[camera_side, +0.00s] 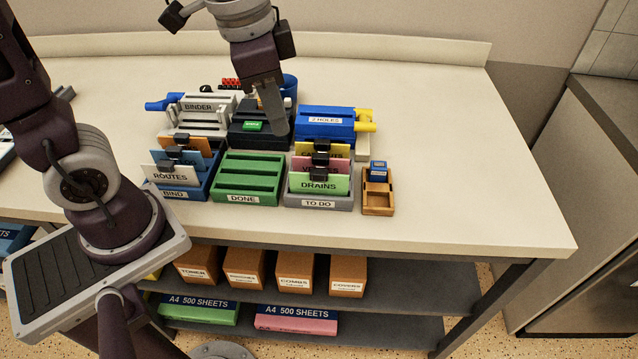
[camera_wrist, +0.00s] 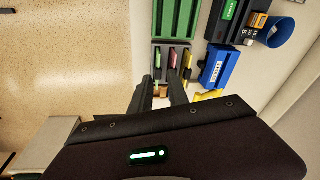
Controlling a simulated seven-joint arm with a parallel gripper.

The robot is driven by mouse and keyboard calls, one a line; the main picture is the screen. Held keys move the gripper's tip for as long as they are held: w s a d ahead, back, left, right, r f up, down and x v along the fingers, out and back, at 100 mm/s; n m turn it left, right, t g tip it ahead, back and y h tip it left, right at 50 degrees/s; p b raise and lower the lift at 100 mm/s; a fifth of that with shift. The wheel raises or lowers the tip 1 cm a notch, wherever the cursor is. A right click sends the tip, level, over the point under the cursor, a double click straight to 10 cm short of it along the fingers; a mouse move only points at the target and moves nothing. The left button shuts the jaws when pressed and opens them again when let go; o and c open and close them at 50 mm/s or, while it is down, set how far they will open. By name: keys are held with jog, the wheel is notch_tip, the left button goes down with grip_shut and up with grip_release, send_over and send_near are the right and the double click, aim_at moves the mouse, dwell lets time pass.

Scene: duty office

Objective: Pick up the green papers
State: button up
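The green papers (camera_side: 319,184), labelled DRAINS, stand upright with a black clip on top at the front of the grey TO DO tray (camera_side: 318,202). Pink papers (camera_side: 320,165) and yellow papers (camera_side: 305,149) stand behind them. In the wrist view the green papers (camera_wrist: 158,58) lie just beyond my fingertips. My gripper (camera_side: 274,122) hangs above the table, appearing behind and left of the green papers in the side view. In the wrist view my gripper (camera_wrist: 160,80) has its two fingers apart with nothing held between them.
An empty green DONE tray (camera_side: 248,178) and a blue BIND tray (camera_side: 172,190) with clipped papers stand left of the grey tray. A blue punch (camera_side: 325,122) is behind it. A small wooden box (camera_side: 378,200) is at its right. The table's right side (camera_side: 470,170) is clear.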

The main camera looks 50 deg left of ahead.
aim_at(319, 172)
jog(key=w+f+m, duration=0.1)
jog(key=f, duration=0.1)
jog(key=w+d+f+m+g, duration=0.1)
jog(key=w+f, duration=0.1)
jog(key=w+d+f+m+g, duration=0.1)
jog(key=f, duration=0.2)
jog(key=shift+w+d, duration=0.2)
jog(key=shift+w, duration=0.2)
jog(key=f, duration=0.7)
jog(key=shift+w+d+f, duration=0.2)
jog(key=shift+w+d, duration=0.05)
jog(key=shift+d, duration=0.05)
grip_shut()
